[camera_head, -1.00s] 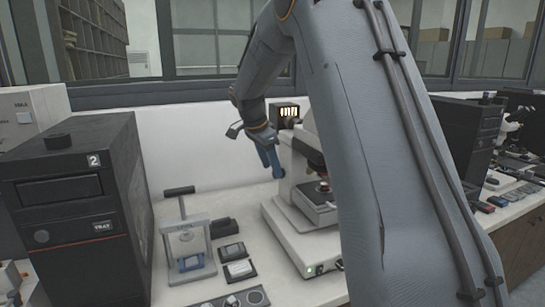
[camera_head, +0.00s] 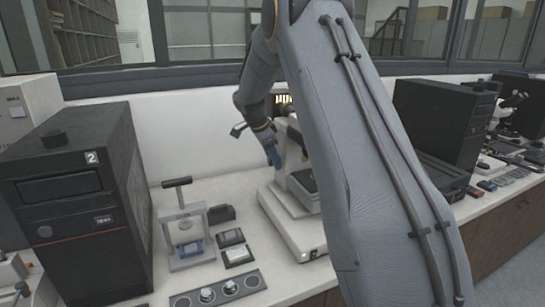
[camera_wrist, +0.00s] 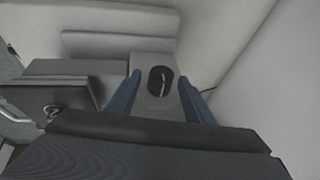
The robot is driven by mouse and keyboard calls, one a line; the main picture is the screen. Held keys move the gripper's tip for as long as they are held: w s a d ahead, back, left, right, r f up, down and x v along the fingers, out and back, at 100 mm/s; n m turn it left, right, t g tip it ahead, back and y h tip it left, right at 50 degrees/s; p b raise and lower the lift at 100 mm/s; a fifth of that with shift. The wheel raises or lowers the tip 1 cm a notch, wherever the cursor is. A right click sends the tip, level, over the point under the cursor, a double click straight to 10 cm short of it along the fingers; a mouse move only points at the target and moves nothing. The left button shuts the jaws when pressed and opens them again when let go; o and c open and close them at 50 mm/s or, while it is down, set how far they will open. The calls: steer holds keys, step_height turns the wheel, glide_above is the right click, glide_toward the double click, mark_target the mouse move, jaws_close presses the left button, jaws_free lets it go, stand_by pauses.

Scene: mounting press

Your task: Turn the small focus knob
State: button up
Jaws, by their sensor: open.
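In the wrist view a dark round knob (camera_wrist: 154,84) with a light line across it sits on a grey block. My gripper (camera_wrist: 161,92) is open, with one blue finger on each side of the knob in the picture. A gap shows between the knob and each finger; I cannot tell the depth between them. In the head view my gripper (camera_head: 273,156) points down at the left side of the white microscope (camera_head: 292,230). My arm hides much of the microscope there, and the knob cannot be made out.
A small press (camera_head: 187,245) with a T-handle stands left of the microscope. Small dark boxes (camera_head: 232,238) and a panel with two dials (camera_head: 216,296) lie near it. A large black machine (camera_head: 75,215) marked 2 stands at the far left. A wall runs behind the bench.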

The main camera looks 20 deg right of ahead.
steer(key=c, duration=1.1)
steer(key=shift+o, duration=0.3)
steer(key=g+b, duration=0.1)
steer(key=g, duration=0.1)
steer(key=w+g+b, duration=0.1)
steer(key=g+b, duration=0.1)
steer(key=shift+f+n, duration=0.15)
steer(key=shift+n, duration=0.25)
steer(key=g+b, duration=0.2)
steer(key=b, duration=0.1)
steer(key=shift+w+b, duration=0.1)
steer(key=shift+b, duration=0.25)
steer(key=shift+n, duration=0.3)
steer(key=shift+g+b, duration=0.6)
steer(key=shift+b, duration=0.25)
